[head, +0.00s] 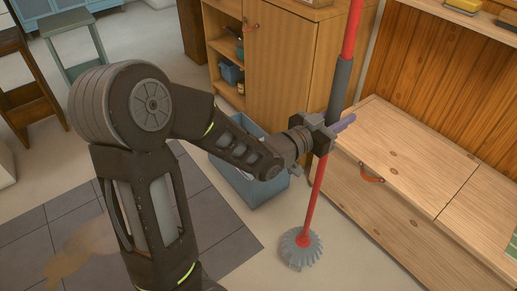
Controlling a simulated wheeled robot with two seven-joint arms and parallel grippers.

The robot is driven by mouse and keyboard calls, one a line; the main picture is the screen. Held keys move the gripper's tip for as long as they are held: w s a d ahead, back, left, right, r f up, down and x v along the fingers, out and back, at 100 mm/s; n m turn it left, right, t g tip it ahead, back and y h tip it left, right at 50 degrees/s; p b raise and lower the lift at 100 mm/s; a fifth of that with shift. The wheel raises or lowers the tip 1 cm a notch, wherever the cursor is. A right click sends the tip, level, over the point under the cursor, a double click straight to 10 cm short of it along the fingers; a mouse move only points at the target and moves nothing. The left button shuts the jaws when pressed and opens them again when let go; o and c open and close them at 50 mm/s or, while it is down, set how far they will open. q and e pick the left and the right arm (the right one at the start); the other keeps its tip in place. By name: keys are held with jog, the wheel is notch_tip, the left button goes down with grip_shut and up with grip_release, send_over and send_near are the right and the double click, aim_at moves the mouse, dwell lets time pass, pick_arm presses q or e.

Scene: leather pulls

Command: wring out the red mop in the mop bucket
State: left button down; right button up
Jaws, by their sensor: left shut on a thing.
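The red mop (315,200) stands nearly upright, tilted a little, with a red pole, a dark grey sleeve and a round grey fringed head (301,248) down at the floor. My left gripper (326,131) is shut around its pole just below the dark sleeve. A blue open container (256,190) stands on the floor left of the mop, partly hidden behind my left arm; I cannot tell whether it is the mop bucket. The mop head is outside it. My right gripper is not in view.
A wooden cabinet (280,60) with open shelves stands behind. A long wooden chest (405,165) with leather pulls is close on the mop's right. Stools (75,45) stand at the far left. Dark floor tiles (215,235) lie beside my arm; the floor around the mop head is clear.

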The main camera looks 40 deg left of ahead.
pick_arm(q)
notch_tip(320, 180, up, 16)
jog(key=p, duration=0.8)
jog(key=shift+r+p, duration=0.2)
jog(key=shift+p, duration=0.15)
jog(key=shift+a, duration=0.1)
